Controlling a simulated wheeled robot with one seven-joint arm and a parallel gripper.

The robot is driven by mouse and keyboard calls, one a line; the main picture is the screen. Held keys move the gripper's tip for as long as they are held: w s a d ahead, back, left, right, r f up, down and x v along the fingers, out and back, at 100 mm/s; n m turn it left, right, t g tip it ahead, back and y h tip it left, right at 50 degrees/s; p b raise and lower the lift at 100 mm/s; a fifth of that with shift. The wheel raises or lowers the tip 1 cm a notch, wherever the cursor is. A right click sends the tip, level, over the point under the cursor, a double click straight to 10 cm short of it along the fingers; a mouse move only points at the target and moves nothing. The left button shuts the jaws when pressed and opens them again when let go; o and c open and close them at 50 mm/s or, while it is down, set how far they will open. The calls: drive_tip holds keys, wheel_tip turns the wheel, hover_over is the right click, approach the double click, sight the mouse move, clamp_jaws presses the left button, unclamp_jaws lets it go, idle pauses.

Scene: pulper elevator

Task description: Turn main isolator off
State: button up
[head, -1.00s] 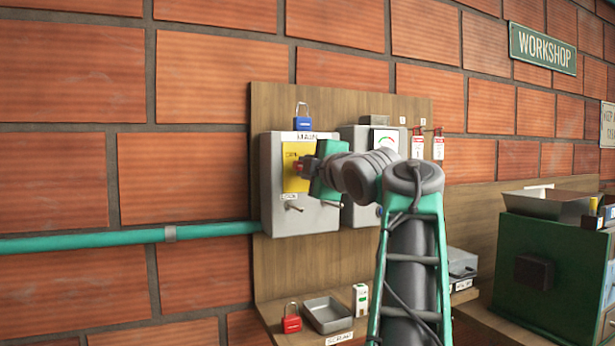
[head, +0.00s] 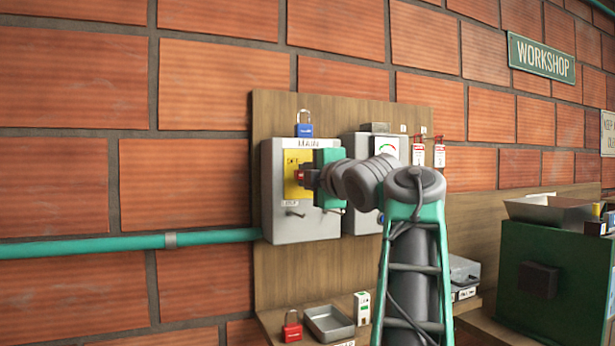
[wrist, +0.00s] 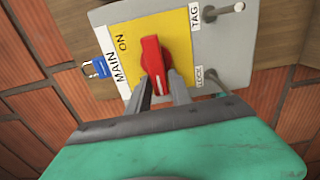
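The main isolator (head: 275,205) is a grey box labelled MAIN on a wooden board. Its red rotary handle (wrist: 153,62) sits on a yellow plate (wrist: 184,32) with the word ON. In the wrist view the handle's long side runs roughly up and down the picture. My gripper (wrist: 160,82) is at the handle, with one dark finger on each side of its lower end. I cannot tell whether both fingers press on it. In the head view my gripper (head: 306,179) partly hides the handle.
A blue padlock (head: 304,125) is on top of the box. Metal pegs marked LOCK (wrist: 212,77) and TAG (wrist: 225,10) stick out beside the plate. A second grey box stands close on the right. A red padlock (head: 292,328) and metal tray (head: 329,322) are on the shelf below.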

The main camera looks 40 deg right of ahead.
drive_tip(key=o, duration=0.3)
drive_tip(key=v, duration=0.7)
drive_tip(key=shift+s+b, duration=0.4)
drive_tip(key=shift+a, duration=0.15)
